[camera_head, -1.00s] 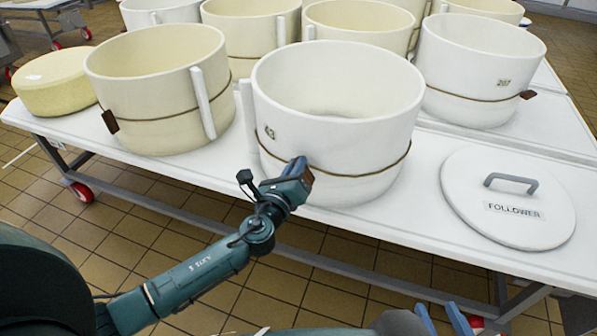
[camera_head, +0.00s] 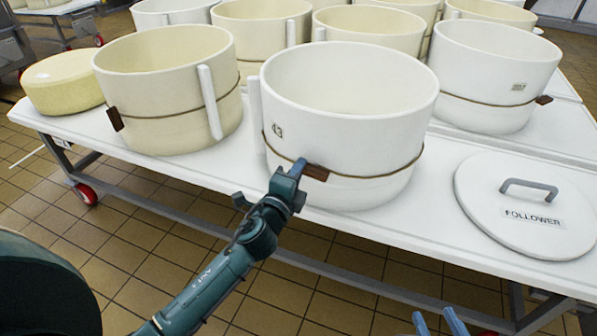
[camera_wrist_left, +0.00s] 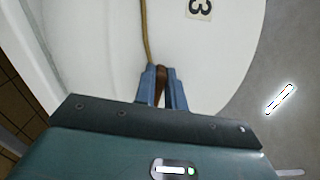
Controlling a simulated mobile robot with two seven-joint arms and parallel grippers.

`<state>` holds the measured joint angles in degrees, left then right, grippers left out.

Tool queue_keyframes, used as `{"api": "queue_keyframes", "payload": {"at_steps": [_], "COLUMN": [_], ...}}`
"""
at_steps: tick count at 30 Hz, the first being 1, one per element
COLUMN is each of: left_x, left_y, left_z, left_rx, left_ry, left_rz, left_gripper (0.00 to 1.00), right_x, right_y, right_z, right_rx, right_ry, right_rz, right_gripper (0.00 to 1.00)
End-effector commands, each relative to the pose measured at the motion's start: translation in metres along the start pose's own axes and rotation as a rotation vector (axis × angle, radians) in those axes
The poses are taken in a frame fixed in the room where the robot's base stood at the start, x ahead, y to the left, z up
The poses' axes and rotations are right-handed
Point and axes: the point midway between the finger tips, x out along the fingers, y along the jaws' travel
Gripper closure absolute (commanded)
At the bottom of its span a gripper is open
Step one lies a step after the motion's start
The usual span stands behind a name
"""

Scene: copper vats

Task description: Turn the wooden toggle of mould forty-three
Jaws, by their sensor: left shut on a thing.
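Mould forty-three (camera_head: 350,120) is a white round tub at the front of the white table, with its number label (camera_head: 278,131) on the left of its wall. A brown cord (camera_head: 385,174) runs around it. Its brown wooden toggle (camera_head: 316,172) sits on the cord at the front. My left gripper (camera_head: 299,166) is at the toggle's left end, shut on it. In the left wrist view the blue fingers (camera_wrist_left: 163,90) hold the brown toggle (camera_wrist_left: 160,85) between them, partly hidden. My right gripper (camera_head: 440,322) shows only as blue fingertips, apart, at the bottom edge.
A cream mould (camera_head: 165,95) with its own toggle stands left, and mould 207 (camera_head: 495,80) stands back right. A cheese (camera_head: 62,84) lies at the far left. The follower lid (camera_head: 525,205) lies flat at the right. The table front between the mould and lid is clear.

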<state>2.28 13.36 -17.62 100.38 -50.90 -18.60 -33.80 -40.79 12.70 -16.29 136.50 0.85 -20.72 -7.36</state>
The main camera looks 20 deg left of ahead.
Motion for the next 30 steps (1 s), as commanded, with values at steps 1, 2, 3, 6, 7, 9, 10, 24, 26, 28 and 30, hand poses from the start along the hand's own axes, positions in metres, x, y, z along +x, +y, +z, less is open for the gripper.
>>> {"api": "queue_keyframes", "payload": {"at_steps": [1,2,3,6,7,9,10,24,26,28,30], "left_x": [-0.0002,-0.0002,-0.0002,-0.0002,-0.0002,-0.0002,-0.0002,-0.0002,-0.0002,-0.0002,-0.0002], "left_y": [0.0018,0.0021,0.0025,0.0033,0.0034,0.0038,0.0039,0.0043,0.0043,0.0043,0.0043], "left_z": [-0.0005,-0.0004,-0.0003,-0.0004,-0.0005,-0.0006,-0.0007,-0.001,-0.001,-0.001,-0.0009], "left_rx": [-0.027,-0.04,-0.058,-0.095,-0.103,-0.118,-0.123,-0.142,-0.142,-0.142,-0.141], "left_ry": [0.0,0.0,-0.001,0.0,0.0,0.0,0.001,0.001,0.001,0.001,0.001], "left_rz": [0.0,0.0,0.001,0.0,0.0,0.0,0.0,0.001,0.001,0.001,0.001], "left_gripper": [1.0,1.0,1.0,1.0,1.0,1.0,1.0,1.0,0.87,0.82,0.76], "right_x": [0.0005,0.0006,0.0008,0.0012,0.0013,0.0014,0.0015,0.0012,0.0012,0.0012,0.0013], "right_y": [0.0,0.0,0.0001,0.0001,0.0,-0.0001,-0.0002,-0.0012,-0.0013,-0.0013,-0.0014], "right_z": [0.0009,0.001,0.0011,0.0007,0.0005,0.0006,0.0008,0.0025,0.0025,0.0025,0.0025], "right_rx": [-0.003,-0.004,-0.005,-0.007,-0.007,-0.008,-0.008,-0.006,-0.006,-0.005,-0.005], "right_ry": [0.007,0.009,0.012,0.022,0.025,0.027,0.027,0.025,0.025,0.024,0.024], "right_rz": [0.001,0.001,0.002,0.004,0.005,0.005,0.005,0.004,0.004,0.004,0.004], "right_gripper": [0.64,0.64,0.64,0.64,0.64,0.64,0.64,0.64,0.64,0.64,0.64]}}
